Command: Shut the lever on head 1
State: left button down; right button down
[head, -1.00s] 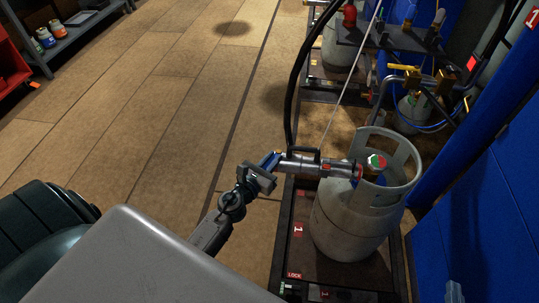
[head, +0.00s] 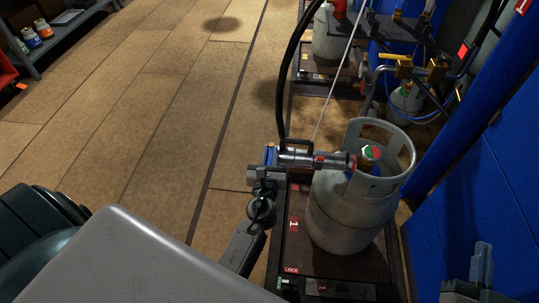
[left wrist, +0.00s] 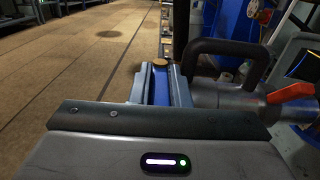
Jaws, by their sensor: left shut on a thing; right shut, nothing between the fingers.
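Head 1 (head: 300,158) is a silver filling head with a black loop handle, fixed on the valve of a grey gas cylinder (head: 345,220). It also shows in the left wrist view (left wrist: 225,98). Its blue lever (head: 270,154) is at the head's left end, pointing across the head's body. My left gripper (head: 264,173) is shut on the lever, whose blue grip and brown end (left wrist: 160,62) show between the fingers in the left wrist view. The fingers hide part of the lever. My right gripper (head: 480,266) is shut and empty at the lower right, cut by the frame.
The cylinder stands on a dark scale (head: 282,250) marked 1. A black hose (head: 284,80) rises from the head. Another scale with a cylinder (head: 332,38) stands behind. Blue panels (head: 470,195) close off the right.

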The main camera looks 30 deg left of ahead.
pick_arm(q)
jog(key=c, duration=1.4)
grip_release()
jog(key=shift+a, duration=0.1)
jog(key=shift+o, duration=0.2)
jog(key=shift+h, duration=0.3)
